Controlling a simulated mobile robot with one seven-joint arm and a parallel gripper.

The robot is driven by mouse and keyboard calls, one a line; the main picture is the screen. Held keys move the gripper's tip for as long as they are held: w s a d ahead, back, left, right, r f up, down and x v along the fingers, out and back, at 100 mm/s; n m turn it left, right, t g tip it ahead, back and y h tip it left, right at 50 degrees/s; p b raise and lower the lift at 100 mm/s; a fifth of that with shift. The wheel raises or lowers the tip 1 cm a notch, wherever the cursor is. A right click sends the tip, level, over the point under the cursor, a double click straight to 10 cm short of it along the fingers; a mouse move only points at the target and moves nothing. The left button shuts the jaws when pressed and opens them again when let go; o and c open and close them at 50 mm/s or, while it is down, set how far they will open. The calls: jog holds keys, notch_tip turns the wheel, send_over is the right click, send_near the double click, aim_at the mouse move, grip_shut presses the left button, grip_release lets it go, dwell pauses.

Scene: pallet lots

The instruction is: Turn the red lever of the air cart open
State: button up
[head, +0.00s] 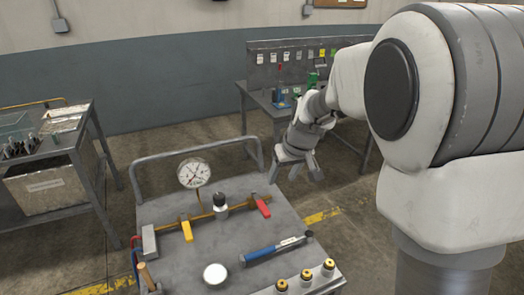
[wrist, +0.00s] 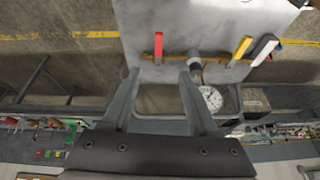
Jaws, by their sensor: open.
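The air cart (head: 170,212) is a grey-topped cart with a brass pipe across it, carrying a round white gauge (head: 193,174). The red lever (head: 262,205) is at the pipe's right end and points toward the cart's front. A yellow lever (head: 186,230) sits further left on the same pipe. My gripper (head: 298,174) is open and empty, above and to the right of the red lever, apart from it. In the wrist view, the red lever (wrist: 158,46) appears beyond and between my open fingertips (wrist: 158,76), with the yellow lever (wrist: 242,46) to its right.
A blue-handled tool (head: 262,252), a white round dish (head: 215,273) and several yellow-ringed fittings (head: 306,276) lie on the cart's front part. The cart's tube rail (head: 200,147) runs along its back. A workbench (head: 258,100) stands behind, and a table with a bin (head: 48,190) at left.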

send_near(264, 208)
jog(key=shift+n, duration=0.4)
jog(key=x, duration=0.8)
jog(key=shift+w+f, duration=0.1)
grip_shut()
dwell(1.1)
